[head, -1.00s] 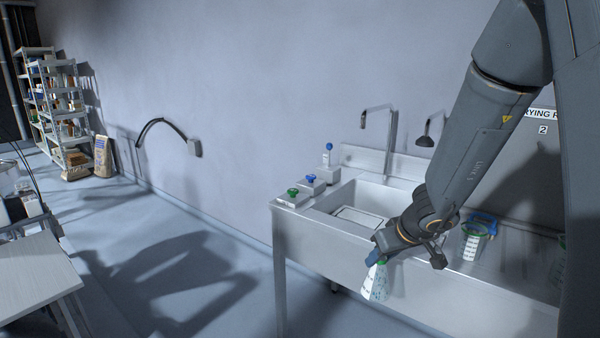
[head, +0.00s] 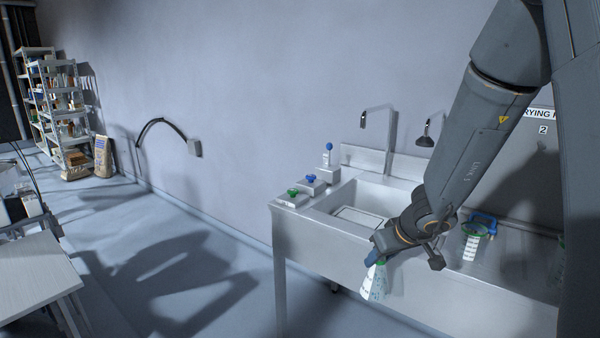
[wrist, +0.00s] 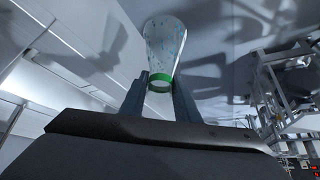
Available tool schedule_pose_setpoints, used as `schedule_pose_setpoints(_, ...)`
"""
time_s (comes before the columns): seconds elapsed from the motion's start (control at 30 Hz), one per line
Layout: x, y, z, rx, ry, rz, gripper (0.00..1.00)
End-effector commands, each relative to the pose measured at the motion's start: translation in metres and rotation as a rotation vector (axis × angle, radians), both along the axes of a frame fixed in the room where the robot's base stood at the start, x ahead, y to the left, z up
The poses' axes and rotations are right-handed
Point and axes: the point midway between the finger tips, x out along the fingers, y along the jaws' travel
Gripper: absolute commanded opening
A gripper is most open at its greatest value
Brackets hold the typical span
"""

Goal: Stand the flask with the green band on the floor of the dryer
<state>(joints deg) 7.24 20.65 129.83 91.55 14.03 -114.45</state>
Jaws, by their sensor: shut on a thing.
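The flask with the green band (wrist: 164,50) is a clear conical flask with specks or drops on its wall. In the wrist view my gripper (wrist: 160,85) is shut on its neck, at the green band. In the head view the flask (head: 374,282) hangs from my gripper (head: 374,258), wide end down and slightly tilted, in front of the sink unit's front panel, clear of the floor. I cannot make out the dryer in these frames.
The steel sink unit (head: 330,248) stands close behind the flask. On its top are a tap (head: 378,122), green and blue knobs (head: 292,192) and another flask with a blue clip (head: 472,245). A white table (head: 35,275) stands at left; open floor (head: 180,270) lies between.

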Motion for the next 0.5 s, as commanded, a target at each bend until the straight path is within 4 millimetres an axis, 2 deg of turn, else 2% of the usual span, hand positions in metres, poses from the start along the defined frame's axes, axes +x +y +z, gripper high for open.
schedule_pose_setpoints(0.37, 0.004, -0.026, 0.017, 0.0, -0.002, 0.11, 0.0)
schedule_pose_setpoints(0.5, 0.002, -0.044, 0.026, 0.0, -0.003, 0.179, 0.0)
